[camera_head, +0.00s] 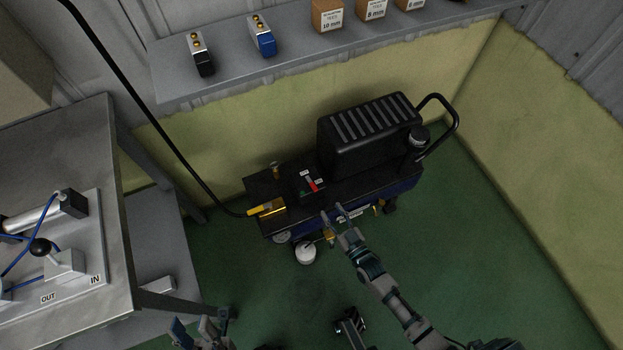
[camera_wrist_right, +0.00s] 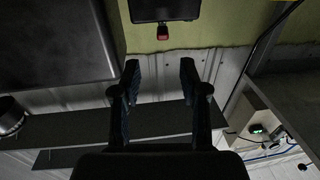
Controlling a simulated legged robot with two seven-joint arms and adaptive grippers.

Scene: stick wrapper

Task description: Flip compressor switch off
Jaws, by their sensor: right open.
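The compressor (camera_head: 368,135) is a black and blue machine standing on the green floor by the wall. Its switch (camera_head: 312,185) is a red lever on a small black box on top, with small white labels on either side. My right gripper (camera_head: 333,211) is open and empty at the compressor's front edge, below and right of the switch, apart from it. In the right wrist view, the open fingers (camera_wrist_right: 160,72) point toward a red lever (camera_wrist_right: 162,31) at the edge of a black box. My left gripper (camera_head: 203,325) is low at the bottom edge, partly cut off, far from the compressor.
A black hose with a yellow connector (camera_head: 267,208) runs into the compressor's left end. A black handle (camera_head: 441,101) rises at its right. A grey shelf (camera_head: 290,62) with small boxes and valves is above. A metal table (camera_head: 100,150) stands left. The floor at right is clear.

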